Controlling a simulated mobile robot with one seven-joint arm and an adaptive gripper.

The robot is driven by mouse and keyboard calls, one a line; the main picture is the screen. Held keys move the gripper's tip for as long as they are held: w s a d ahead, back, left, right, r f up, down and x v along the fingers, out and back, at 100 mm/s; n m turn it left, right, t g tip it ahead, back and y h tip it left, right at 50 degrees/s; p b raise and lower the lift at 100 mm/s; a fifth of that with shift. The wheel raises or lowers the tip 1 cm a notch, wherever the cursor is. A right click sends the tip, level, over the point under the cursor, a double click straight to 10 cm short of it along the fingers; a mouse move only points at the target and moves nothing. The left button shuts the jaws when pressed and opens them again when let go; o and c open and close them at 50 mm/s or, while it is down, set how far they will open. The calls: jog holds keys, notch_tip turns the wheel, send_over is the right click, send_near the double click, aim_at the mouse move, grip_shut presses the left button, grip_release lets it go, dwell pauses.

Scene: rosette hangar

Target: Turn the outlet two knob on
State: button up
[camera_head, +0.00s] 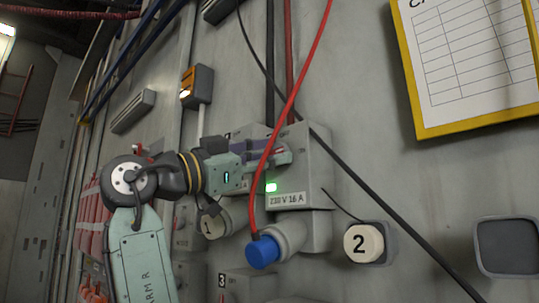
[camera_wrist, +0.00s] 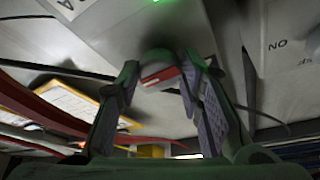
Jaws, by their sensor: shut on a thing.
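My gripper (camera_head: 281,154) reaches in from the left to the upper front of a grey outlet box labelled 230 V 16 A (camera_head: 316,172). In the wrist view, the fingers of my gripper (camera_wrist: 160,72) are closed around a small pale knob with a red mark (camera_wrist: 160,78). The fingers hide most of the knob in the head view. A green lamp (camera_head: 271,187) is lit on the box below the fingers. A round cap marked 2 (camera_head: 363,243) sits to the right of the box.
A blue plug (camera_head: 263,251) with a red cable (camera_head: 292,100) sits at the socket below the box; the cable runs up close past my gripper. A black cable (camera_head: 375,193) crosses the wall. A yellow-framed chart (camera_head: 466,60) hangs upper right. A cap marked 1 (camera_head: 212,226) is at left.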

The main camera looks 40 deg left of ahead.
jog(key=shift+m+h, duration=0.3)
jog(key=shift+m, duration=0.4)
jog(key=o, duration=1.2)
jog(key=shift+c, duration=0.2)
jog(key=v, duration=1.2)
jog(key=shift+r, duration=0.2)
jog(key=shift+s+f, duration=0.1)
